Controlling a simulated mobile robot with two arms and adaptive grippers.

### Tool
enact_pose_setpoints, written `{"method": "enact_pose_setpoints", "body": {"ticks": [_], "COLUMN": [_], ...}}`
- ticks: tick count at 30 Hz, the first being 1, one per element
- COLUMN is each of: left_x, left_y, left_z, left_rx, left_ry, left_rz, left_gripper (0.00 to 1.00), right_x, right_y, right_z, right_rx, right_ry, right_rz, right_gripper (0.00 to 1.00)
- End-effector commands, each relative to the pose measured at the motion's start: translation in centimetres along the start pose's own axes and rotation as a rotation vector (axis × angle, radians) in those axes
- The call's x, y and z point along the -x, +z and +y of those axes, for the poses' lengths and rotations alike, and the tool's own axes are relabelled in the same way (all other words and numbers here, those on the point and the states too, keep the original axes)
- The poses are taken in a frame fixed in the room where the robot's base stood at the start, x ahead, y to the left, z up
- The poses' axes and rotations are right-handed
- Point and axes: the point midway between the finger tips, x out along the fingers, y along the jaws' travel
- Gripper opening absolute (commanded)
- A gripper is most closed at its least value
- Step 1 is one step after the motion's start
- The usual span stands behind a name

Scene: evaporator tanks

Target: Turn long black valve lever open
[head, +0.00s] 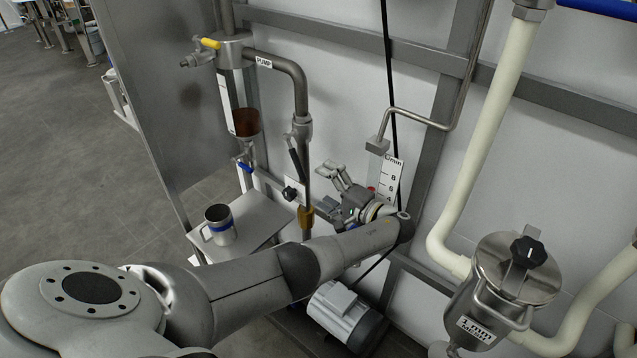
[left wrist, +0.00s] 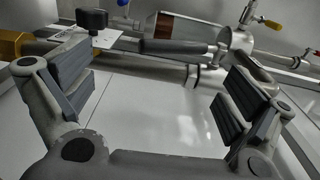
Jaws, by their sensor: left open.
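The long black valve lever (head: 296,162) hangs slanting down beside the vertical steel pipe, below the pipe's bend. In the left wrist view the lever (left wrist: 178,47) lies across the upper middle, beyond the fingers. My left gripper (head: 330,186) is open, to the right of the pipe and a little lower than the lever. In the left wrist view its two fingers (left wrist: 155,95) are spread wide with nothing between them. The lever appears apart from both fingers. My right gripper is not in view.
A black knob (head: 290,194) sits on a white plate left of the pipe. A steel mug (head: 220,225) stands on a metal shelf (head: 262,218). A blue-handled valve (head: 245,166) and a yellow-handled valve (head: 210,43) are at left. A gauge (head: 394,178) stands right of the gripper.

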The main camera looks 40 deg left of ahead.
Motion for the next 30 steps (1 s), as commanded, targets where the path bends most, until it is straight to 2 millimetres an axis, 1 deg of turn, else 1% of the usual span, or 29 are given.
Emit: {"method": "enact_pose_setpoints", "body": {"ticks": [4,13,21,30], "left_x": [1.1,2.9,3.0,3.1], "left_y": [-0.1,-0.1,-0.1,0.0], "left_z": [0.1,0.0,0.0,0.0], "left_rx": [0.0,0.001,0.001,0.001], "left_ry": [0.001,-0.001,-0.001,-0.001], "left_rz": [0.002,0.001,0.001,0.001], "left_gripper": [1.0,1.0,1.0,1.0], "right_x": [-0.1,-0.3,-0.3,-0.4], "right_y": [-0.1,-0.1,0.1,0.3], "right_z": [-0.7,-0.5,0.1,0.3], "right_rx": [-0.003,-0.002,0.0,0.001], "right_ry": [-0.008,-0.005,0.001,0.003], "right_rz": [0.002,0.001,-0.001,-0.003], "right_gripper": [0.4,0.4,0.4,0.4]}}
